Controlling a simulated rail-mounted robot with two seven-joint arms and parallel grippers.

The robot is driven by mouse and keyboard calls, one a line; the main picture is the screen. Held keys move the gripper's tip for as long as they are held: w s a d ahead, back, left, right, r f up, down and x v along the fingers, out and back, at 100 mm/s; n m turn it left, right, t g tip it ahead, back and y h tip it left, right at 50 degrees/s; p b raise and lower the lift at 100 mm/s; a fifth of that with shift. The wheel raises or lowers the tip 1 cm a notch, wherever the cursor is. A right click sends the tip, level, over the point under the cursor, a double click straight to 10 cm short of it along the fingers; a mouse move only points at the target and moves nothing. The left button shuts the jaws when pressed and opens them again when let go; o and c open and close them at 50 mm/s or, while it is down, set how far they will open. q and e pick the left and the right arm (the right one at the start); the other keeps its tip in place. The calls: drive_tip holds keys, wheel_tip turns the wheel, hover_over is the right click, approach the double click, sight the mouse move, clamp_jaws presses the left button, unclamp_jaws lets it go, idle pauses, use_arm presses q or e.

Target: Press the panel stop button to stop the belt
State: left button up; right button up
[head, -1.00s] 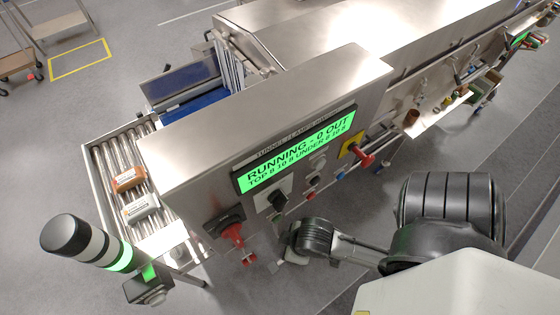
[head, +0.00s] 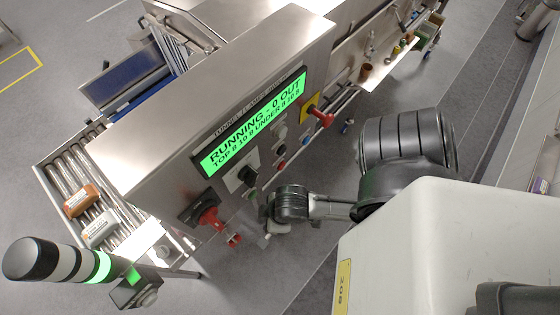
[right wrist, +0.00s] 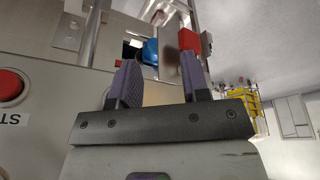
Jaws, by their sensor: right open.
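The control panel (head: 215,165) has a lit green display (head: 255,122) reading "RUNNING - 0 OUT". A small red button (head: 278,166) sits below the display among other controls. In the right wrist view, a red button (right wrist: 10,86) with a label starting "ST" is at the left edge, left of my fingers and apart from them. My right gripper (right wrist: 158,82) is open with nothing between its fingers. In the head view its wrist is just in front of the panel's lower edge, and its fingertips are hard to make out. My left gripper is not in view.
A red rotary handle (head: 208,214) and a red switch on a yellow plate (head: 318,113) stick out from the panel. A lit stack light (head: 60,262) stands at lower left. Orange (head: 82,200) and white (head: 100,229) packs lie on the roller conveyor (head: 62,178).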

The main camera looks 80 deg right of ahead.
drive_tip(key=shift+c, duration=0.3)
drive_tip(key=shift+d, duration=0.15)
drive_tip(key=c, duration=0.6)
clamp_jaws()
idle(0.9)
